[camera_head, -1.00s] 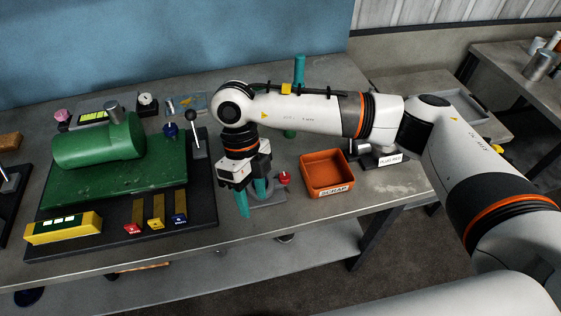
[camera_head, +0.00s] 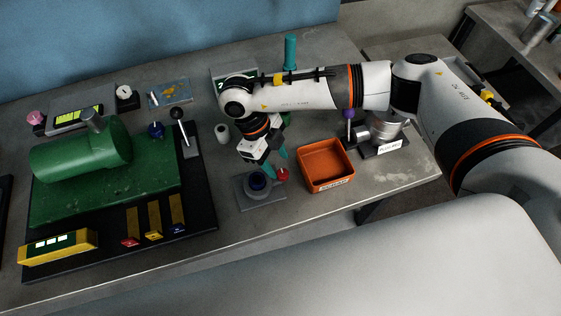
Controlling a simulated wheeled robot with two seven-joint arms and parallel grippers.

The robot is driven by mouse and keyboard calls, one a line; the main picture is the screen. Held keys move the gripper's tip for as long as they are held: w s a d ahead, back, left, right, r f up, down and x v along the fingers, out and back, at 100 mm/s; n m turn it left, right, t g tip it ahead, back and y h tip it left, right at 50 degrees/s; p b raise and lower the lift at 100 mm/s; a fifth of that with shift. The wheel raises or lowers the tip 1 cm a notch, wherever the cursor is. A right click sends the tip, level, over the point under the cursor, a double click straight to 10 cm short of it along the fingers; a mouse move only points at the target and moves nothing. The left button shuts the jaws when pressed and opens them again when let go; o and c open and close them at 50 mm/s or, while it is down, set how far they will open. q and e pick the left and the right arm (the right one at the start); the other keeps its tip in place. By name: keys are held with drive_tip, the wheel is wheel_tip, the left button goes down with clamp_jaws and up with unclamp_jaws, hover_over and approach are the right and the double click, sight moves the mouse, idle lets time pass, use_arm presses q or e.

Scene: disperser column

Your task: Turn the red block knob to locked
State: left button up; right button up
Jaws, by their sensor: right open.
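A round red knob (camera_head: 283,174) sits at the right side of a small grey block (camera_head: 262,194) that has a dark round socket on top. My right gripper (camera_head: 276,163) is open, its two teal fingers tilted downward just behind the red knob and the socket. Its fingertips look close to the knob, but I cannot tell whether they touch it. No lock marking is readable. My left gripper is not in view.
An orange scrap bin (camera_head: 326,180) stands right of the knob. A green machine (camera_head: 80,150) with a lever and red, yellow and blue sliders fills the left. A small white-grey cylinder (camera_head: 222,133) stands behind the block. Bare table lies in front.

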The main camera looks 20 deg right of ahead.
sight(283, 173)
drive_tip(key=p+x, duration=0.1)
drive_tip(key=x, duration=0.2)
drive_tip(key=shift+f, duration=0.15)
drive_tip(key=shift+s+d+f, duration=0.1)
drive_tip(key=shift+s+f, duration=0.05)
drive_tip(key=shift+f, duration=0.15)
drive_tip(key=shift+c, duration=0.7)
drive_tip(key=c, duration=0.9)
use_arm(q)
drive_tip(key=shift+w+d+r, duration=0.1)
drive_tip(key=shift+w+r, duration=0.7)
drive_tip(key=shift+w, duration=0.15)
use_arm(e)
drive_tip(key=shift+o, duration=0.2)
